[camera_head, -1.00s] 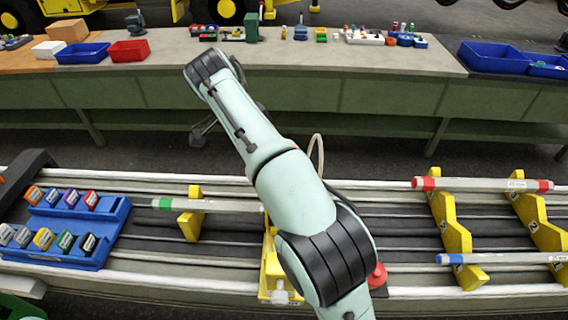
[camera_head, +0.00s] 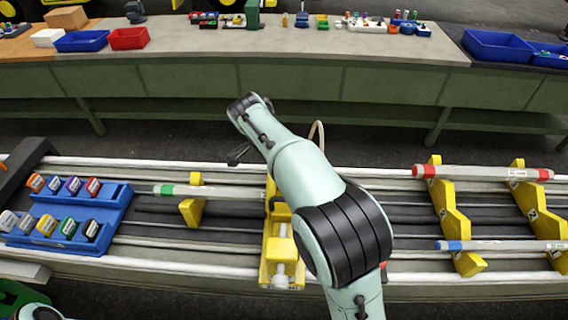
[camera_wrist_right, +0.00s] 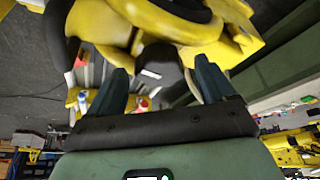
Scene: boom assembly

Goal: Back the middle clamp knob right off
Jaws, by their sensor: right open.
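A yellow clamp (camera_head: 284,240) stands on the rails at the middle in the head view, partly covered by my right arm. A pale grey cylindrical part (camera_head: 280,279) shows at its near foot. My right gripper (camera_wrist_right: 160,82) shows in the wrist view with its two dark fingers apart. A dark, faceted knob-like part (camera_wrist_right: 160,66) lies in the gap between them, under a large yellow piece (camera_wrist_right: 165,22). I cannot tell whether the fingers touch it. My left gripper is not in view.
A blue tray (camera_head: 128,205) of coloured blocks stands at the left. A green-banded rod (camera_head: 225,192) rests on a yellow support (camera_head: 192,210). Red-banded (camera_head: 480,172) and blue-banded (camera_head: 495,246) rods lie across yellow supports at the right. A bench (camera_head: 330,45) runs behind.

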